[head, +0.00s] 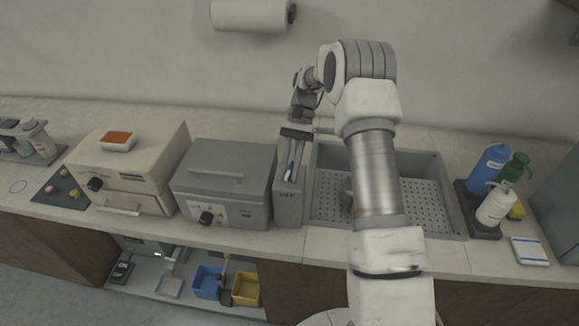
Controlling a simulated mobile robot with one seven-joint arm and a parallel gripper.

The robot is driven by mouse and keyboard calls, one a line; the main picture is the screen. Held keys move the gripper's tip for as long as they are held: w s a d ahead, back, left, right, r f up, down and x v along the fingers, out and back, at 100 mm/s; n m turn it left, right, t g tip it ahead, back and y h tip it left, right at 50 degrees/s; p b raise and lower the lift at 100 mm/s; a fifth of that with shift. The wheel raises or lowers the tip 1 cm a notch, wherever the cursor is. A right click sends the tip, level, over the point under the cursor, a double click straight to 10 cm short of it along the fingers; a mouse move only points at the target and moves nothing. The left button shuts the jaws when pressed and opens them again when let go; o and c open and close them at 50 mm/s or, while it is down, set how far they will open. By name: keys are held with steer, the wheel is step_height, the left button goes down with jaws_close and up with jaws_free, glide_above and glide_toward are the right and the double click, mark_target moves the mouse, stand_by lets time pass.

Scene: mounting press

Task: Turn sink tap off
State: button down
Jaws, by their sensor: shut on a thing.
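The grey sink (435,185) with a perforated bottom is set in the counter right of centre. My arm crosses in front of it and hides its middle. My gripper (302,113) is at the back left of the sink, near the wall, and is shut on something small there. It seems to be the sink tap, but the tap is mostly hidden behind my gripper and arm. I cannot make out the tap's lever or whether water runs.
A narrow grey holder (289,205) with a dark top stands left of the sink, close below my gripper. A grey press box (222,178) and a beige machine (130,165) stand further left. Bottles (494,207) stand right of the sink. A paper roll (250,14) hangs above.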

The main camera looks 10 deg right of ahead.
steer(key=shift+n+h, duration=0.5)
steer(key=shift+n, duration=0.4)
steer(key=shift+g, duration=0.3)
steer(key=c, duration=0.9)
jaws_free()
steer(key=v, duration=0.6)
steer(key=shift+w+d+r, duration=0.1)
steer(key=shift+w+r, duration=0.2)
steer(key=shift+w+d+r, duration=0.1)
steer(key=shift+w+r, duration=0.1)
steer(key=shift+r, duration=0.1)
